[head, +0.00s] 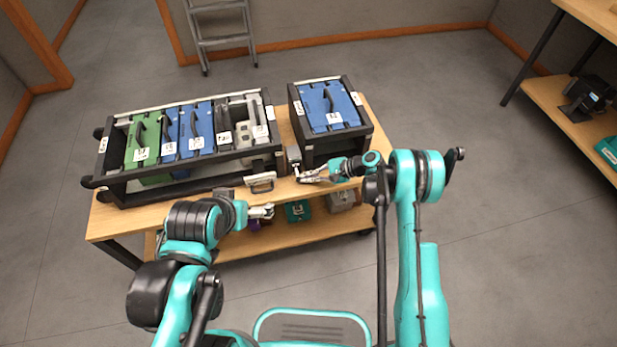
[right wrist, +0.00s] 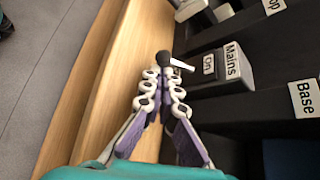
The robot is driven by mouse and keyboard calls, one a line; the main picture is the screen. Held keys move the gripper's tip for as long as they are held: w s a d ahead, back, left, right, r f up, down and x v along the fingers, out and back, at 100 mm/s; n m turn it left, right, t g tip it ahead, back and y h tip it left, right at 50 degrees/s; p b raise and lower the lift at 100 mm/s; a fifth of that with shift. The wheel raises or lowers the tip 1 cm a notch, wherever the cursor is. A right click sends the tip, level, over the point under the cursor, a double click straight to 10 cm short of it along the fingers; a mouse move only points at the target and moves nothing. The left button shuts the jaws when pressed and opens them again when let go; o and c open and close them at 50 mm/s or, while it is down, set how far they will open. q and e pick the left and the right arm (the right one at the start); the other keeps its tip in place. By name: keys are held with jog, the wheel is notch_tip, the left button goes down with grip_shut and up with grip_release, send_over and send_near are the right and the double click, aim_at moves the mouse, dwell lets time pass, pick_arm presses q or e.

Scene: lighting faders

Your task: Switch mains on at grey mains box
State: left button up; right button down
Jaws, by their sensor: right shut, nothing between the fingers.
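The grey mains box (right wrist: 236,66) shows in the right wrist view with labels reading "Mains" and "On". A pale lever with a dark round knob (right wrist: 163,59) sticks out from its left side. In the head view the mains box (head: 294,156) is small, between the two black racks. My right gripper (head: 300,174) is just in front of it, and its lever is too small to make out there. In the right wrist view my right gripper (right wrist: 163,90) is shut and empty, its fingertips close to the knob; contact is unclear. My left gripper (head: 268,211) hangs near the table's front edge.
A long black rack (head: 118,192) with green, blue and grey modules stands at left. A smaller black rack (head: 352,141) labelled "Base" in the wrist view holds blue modules. A small grey handled item (head: 262,183) lies at the wooden table's (head: 110,222) front edge.

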jog(key=shift+s+r+m+g+h, duration=0.1)
jog(key=shift+r+m+g+h, duration=0.35)
jog(key=shift+m+g, duration=0.2)
jog(key=shift+r+g, duration=0.25)
jog(key=shift+r+m+g+h+b, duration=0.3)
jog(key=shift+r+m+g, duration=0.1)
jog(key=shift+m, duration=0.15)
jog(key=shift+r, duration=0.95)
